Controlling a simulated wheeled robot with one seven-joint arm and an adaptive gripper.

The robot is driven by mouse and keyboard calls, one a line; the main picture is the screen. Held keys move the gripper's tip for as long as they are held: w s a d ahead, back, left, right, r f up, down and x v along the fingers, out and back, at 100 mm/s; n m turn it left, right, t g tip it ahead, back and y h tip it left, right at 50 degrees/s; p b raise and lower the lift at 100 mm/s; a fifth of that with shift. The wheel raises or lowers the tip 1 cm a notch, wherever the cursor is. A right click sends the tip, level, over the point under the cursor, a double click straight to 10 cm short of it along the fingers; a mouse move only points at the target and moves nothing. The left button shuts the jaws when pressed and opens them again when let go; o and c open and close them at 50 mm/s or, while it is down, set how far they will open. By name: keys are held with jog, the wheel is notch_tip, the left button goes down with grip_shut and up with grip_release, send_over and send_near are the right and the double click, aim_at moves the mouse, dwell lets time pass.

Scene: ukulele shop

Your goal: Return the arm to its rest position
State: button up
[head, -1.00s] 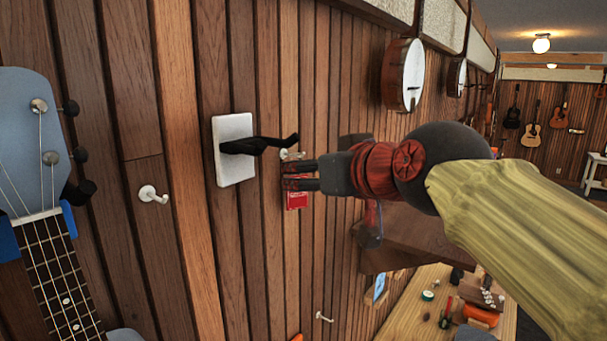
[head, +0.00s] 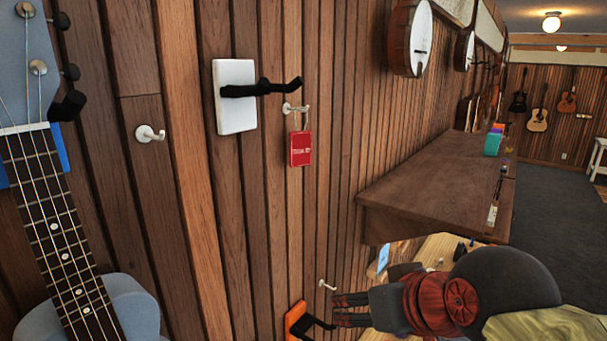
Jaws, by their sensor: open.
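My gripper (head: 338,310) is at the bottom of the head view, pointing left toward the wood-panelled wall. Its dark fingers are apart and hold nothing that I can see. The fingertips overlap in the picture with the black prong of an orange-backed hanger (head: 297,321) on the wall; I cannot tell whether they touch. My arm runs out of the picture at the lower right. A red tag (head: 301,149) hangs by a string from a white hook (head: 296,108), well above my gripper and clear of it.
A blue ukulele (head: 63,240) is at the left. A white-backed hanger (head: 235,98) juts from the wall. A brown shelf (head: 432,192) stands out above my gripper, with a wooden worktop (head: 440,250) below. Small white hooks (head: 150,134) dot the wall. Open floor lies at the right.

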jog(key=s+d+f+g+h+b, duration=0.1)
jog(key=s+d+f+b, duration=0.2)
jog(key=f+b, duration=0.4)
jog(key=s+d+f+m+g+b, duration=0.1)
jog(key=s+d+f+b, duration=0.2)
jog(key=f, duration=1.5)
jog(key=s+d+f+m+g+h+b, duration=0.1)
jog(key=s+d+f+b, duration=0.2)
jog(key=f+b, duration=0.7)
notch_tip(320, 180, down, 3)
jog(key=shift+s+f+h+b, duration=0.15)
jog(key=shift+s+h+b, duration=0.15)
jog(key=shift+s, duration=0.8)
